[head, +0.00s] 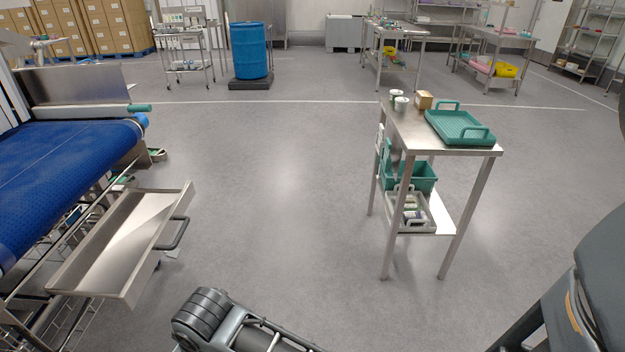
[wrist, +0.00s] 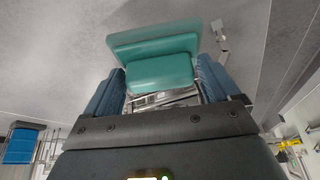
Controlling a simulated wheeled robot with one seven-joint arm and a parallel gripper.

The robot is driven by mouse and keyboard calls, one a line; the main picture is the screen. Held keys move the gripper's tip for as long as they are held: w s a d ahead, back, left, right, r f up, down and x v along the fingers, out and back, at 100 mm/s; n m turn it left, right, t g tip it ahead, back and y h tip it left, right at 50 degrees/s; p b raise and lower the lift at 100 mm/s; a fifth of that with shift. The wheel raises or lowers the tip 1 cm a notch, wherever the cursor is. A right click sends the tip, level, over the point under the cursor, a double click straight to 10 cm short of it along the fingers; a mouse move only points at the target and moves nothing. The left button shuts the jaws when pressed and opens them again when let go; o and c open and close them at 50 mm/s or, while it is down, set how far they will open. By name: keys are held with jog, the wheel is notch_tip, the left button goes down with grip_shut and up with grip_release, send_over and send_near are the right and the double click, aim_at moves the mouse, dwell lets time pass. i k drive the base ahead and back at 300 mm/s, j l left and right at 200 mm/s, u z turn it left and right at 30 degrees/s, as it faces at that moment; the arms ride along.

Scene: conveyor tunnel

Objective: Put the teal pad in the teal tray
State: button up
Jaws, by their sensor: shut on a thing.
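The teal tray (head: 459,126) lies on top of the steel stand on the right in the head view. It has a raised handle at each end, and its visible floor looks empty. In the wrist view the teal pad (wrist: 160,72) is between the blue fingers of my gripper (wrist: 160,80), which is shut on it. The pad shows a block nearest the palm and a wider teal slab beyond it. The pad and gripper are not visible in the head view, and the tray is not recognisable in the wrist view.
The steel stand (head: 408,137) also holds white cups (head: 400,103) and a small cardboard box (head: 424,99) beside the tray. A blue conveyor (head: 65,160) and an open steel drawer (head: 130,240) are on the left. The floor (head: 275,190) between is clear.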

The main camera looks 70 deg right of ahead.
aim_at(454, 126)
jog(key=k+l+z, duration=0.2)
jog(key=l+z, duration=0.2)
jog(key=l, duration=0.2)
jog(key=k+l+z, duration=0.2)
jog(key=l, duration=0.2)
jog(key=z, duration=1.15)
jog(key=i+j, duration=0.05)
jog(key=j, duration=0.05)
